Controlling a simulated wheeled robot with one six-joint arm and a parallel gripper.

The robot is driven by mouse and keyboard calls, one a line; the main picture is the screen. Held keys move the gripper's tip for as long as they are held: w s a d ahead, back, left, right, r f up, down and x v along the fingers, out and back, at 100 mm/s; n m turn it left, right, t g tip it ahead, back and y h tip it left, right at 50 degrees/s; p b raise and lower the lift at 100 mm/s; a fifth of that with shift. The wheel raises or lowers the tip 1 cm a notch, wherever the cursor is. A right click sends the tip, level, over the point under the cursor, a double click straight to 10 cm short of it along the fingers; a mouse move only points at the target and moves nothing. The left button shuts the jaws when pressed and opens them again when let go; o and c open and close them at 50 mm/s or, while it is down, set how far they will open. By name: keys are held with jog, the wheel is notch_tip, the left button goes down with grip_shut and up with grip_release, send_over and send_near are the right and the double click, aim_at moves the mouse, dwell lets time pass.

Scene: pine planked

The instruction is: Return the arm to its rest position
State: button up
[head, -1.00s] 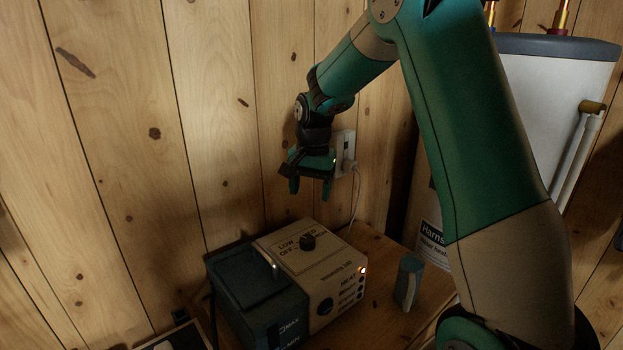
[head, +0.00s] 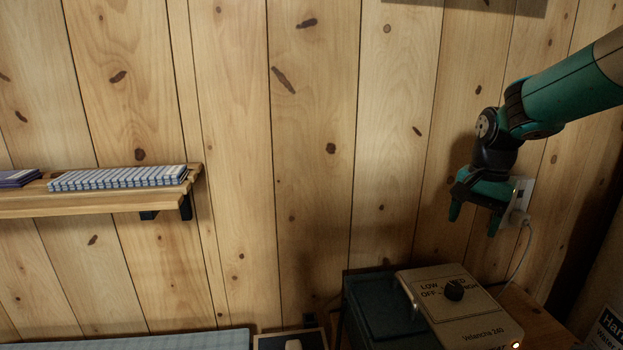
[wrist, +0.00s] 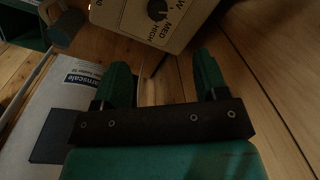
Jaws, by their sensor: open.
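My gripper (head: 474,222) hangs fingers down in front of the plank wall at the right of the head view, above and right of a beige and dark green appliance (head: 470,318). Its two green fingers are apart with nothing between them. In the wrist view my gripper (wrist: 160,84) also shows open and empty, with the appliance's knob (wrist: 157,10) beyond the fingertips. My forearm runs up and out of the head view at the right; the rest of my arm is out of view.
A white outlet (head: 521,192) with a plug and cord is close beside my gripper. A white labelled tank (wrist: 75,110) shows in the wrist view. The middle wall is clear.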

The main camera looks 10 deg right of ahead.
jog(key=s+a+r+n+y, duration=0.1)
jog(key=s+a+r+n, duration=0.2)
jog(key=s+a+n, duration=0.85)
jog(key=s+a+n+y, duration=0.2)
jog(key=s+a+n, duration=0.3)
jog(key=s+a, duration=0.6)
jog(key=s, duration=0.4)
jog(key=shift+s+a+f+n+g+y, duration=0.2)
jog(key=shift+a+f+n+g+y, duration=0.1)
jog(key=shift+a+f+n, duration=0.05)
